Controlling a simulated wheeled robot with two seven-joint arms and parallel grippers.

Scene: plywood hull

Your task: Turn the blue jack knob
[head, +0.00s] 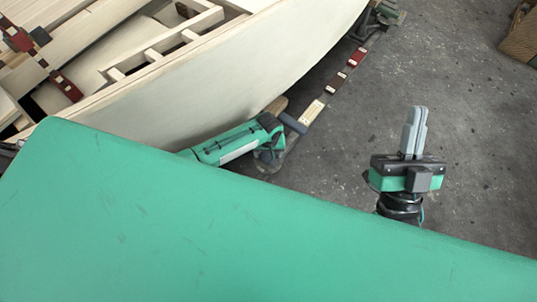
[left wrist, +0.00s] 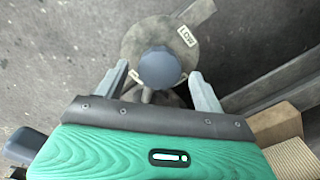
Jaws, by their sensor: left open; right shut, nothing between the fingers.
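The blue-grey jack knob (left wrist: 160,67) shows in the left wrist view, on top of a round grey plate (left wrist: 133,40) with a small white label. My left gripper (left wrist: 158,72) is open, with one finger on each side of the knob; narrow gaps seem to show between fingers and knob. In the head view my left gripper (head: 272,135) is low beside the hull, and I cannot make out the knob there. My right gripper (head: 414,130) is shut and empty, pointing up over open floor, well to the right of the jack.
The pale plywood hull (head: 220,80) rises just behind my left arm. Wooden pieces (left wrist: 280,130) lie right of the knob in the wrist view.

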